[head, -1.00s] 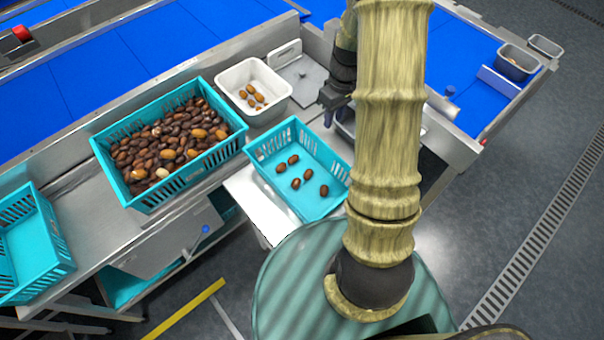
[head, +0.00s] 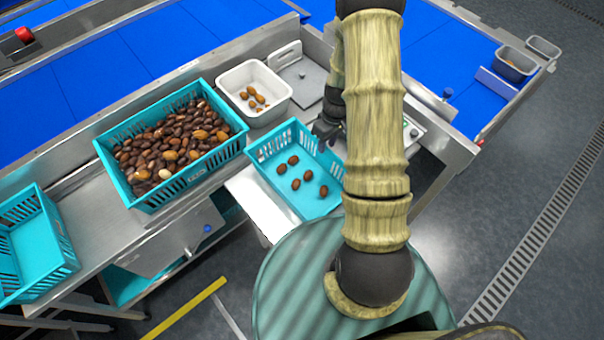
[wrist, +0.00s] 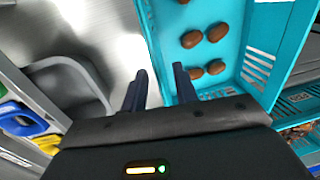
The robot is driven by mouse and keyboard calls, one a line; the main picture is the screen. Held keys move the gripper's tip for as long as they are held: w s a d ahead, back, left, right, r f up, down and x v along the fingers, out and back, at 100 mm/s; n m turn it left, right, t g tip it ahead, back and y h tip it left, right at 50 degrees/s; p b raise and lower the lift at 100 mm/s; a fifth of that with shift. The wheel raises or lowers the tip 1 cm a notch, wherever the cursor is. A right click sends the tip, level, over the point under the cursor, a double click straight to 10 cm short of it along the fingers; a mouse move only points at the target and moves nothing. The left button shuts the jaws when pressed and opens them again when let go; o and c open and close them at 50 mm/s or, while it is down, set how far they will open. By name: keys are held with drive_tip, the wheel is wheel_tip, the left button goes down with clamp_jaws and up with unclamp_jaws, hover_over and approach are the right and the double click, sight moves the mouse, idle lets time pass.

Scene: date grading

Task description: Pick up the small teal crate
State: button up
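The small teal crate (head: 272,143) stands on the metal surface in the middle of the head view, with several brown dates (head: 295,184) lying in it. My gripper (head: 322,135) is at the crate's far right side in the head view, partly hidden by my arm. In the wrist view my gripper (wrist: 160,74) is open, its two dark fingers apart with nothing gripped. The teal crate's side wall (wrist: 153,45) runs between the fingertips in that picture. I cannot tell whether the fingers reach down past the rim or touch it.
A large teal crate (head: 212,170) full of dates stands to the left, and a white tub (head: 231,77) with a few dates behind. An empty teal crate (head: 38,248) is at far left. Grey trays (head: 513,61) sit at the upper right, beside the blue conveyor (head: 120,60).

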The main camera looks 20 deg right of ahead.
drive_tip(key=shift+f, duration=0.9)
drive_tip(key=shift+a+f, duration=0.1)
drive_tip(key=shift+f, duration=0.05)
drive_tip(key=p, duration=0.2)
hover_over(321, 166)
drive_tip(key=shift+w+d+f, duration=0.1)
drive_tip(key=shift+d+f, duration=0.1)
drive_tip(key=shift+f, duration=1.05)
drive_tip(key=shift+w+d+f, duration=0.1)
drive_tip(key=shift+d+f, duration=0.05)
drive_tip(key=shift+f, duration=1.05)
clamp_jaws()
